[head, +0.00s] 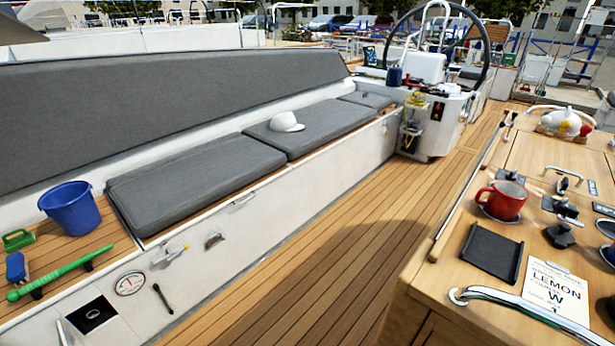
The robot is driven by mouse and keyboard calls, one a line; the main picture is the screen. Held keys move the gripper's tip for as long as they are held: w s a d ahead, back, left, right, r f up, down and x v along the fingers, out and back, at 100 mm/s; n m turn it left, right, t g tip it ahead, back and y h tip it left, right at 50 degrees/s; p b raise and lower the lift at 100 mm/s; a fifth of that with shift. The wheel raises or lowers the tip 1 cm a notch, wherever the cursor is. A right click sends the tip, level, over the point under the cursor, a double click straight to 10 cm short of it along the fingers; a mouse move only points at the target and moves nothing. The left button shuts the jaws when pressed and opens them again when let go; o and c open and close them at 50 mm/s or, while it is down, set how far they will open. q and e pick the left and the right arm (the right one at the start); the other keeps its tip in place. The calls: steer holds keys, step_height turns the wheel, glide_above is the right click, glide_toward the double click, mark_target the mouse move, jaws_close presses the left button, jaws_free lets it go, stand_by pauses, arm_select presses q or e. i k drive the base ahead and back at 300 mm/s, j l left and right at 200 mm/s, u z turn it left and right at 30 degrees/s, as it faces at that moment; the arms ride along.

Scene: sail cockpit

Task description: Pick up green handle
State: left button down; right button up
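A long bright green handle (66,272) lies on the wooden bench top at the lower left of the head view. It runs slantwise from the lower left up to the right, with a thicker end near the left edge. Dark supports or clips show under it. Neither of my grippers is in view.
A blue bucket (70,208), a small green frame-like item (18,240) and a blue item (16,267) are near the handle. A white cap (287,122) lies on the grey cushions. A red mug (502,200) stands on the table at right. The plank floor (340,245) is clear.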

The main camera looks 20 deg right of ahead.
mark_target(14, 295)
steer(key=i+z, duration=0.25)
steer(key=i, duration=0.15)
steer(key=k+u, duration=0.3)
steer(key=k, duration=0.25)
steer(key=i+u, duration=0.2)
steer(key=u, duration=0.25)
steer(key=i+l+u, duration=0.1)
steer(key=u, duration=0.35)
steer(key=i+l+u, duration=0.2)
steer(key=u, duration=0.25)
